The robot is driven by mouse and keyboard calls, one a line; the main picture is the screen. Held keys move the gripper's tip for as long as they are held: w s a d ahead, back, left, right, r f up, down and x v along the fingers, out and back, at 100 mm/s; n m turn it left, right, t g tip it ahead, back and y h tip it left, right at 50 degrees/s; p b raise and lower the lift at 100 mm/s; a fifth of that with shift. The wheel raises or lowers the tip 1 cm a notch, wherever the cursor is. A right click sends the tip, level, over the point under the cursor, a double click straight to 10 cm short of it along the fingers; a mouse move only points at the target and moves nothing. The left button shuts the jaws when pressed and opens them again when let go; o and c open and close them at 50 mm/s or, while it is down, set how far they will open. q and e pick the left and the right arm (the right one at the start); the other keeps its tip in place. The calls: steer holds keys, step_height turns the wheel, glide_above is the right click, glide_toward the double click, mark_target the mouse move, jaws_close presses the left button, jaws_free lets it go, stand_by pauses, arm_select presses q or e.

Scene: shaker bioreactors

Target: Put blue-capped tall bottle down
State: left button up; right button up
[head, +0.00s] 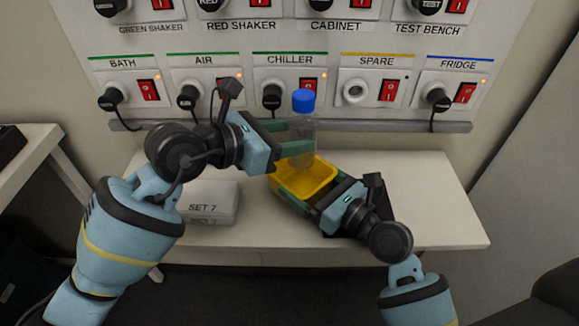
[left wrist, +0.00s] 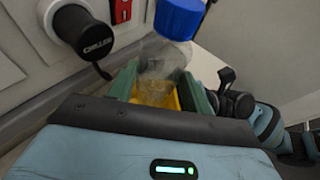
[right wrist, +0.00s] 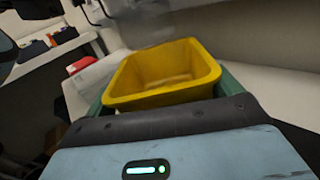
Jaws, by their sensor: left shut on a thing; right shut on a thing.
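The blue-capped tall bottle (head: 302,128) is clear and upright in the head view. My left gripper (head: 297,142) is shut on its body, and the bottle also shows between the green fingers in the left wrist view (left wrist: 163,58). A yellow bin (head: 305,182) is below and in front of the bottle. My right gripper (head: 293,200) is shut on the bin, which fills the middle of the right wrist view (right wrist: 165,75) and looks empty there. The bottle's lower end is just above or behind the bin's far rim; I cannot tell which.
A white table (head: 430,195) has free room at right. A white box marked SET 7 (head: 208,200) lies at left. Behind, a wall panel (head: 345,40) carries labelled plugs and red switches, with the chiller plug (head: 271,97) close to my left gripper.

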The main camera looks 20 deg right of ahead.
arm_select(q)
steer(key=shift+f, duration=4.05)
steer(key=shift+f, duration=0.1)
steer(key=o, duration=1.2)
steer(key=shift+f, duration=0.1)
steer(key=v, duration=1.2)
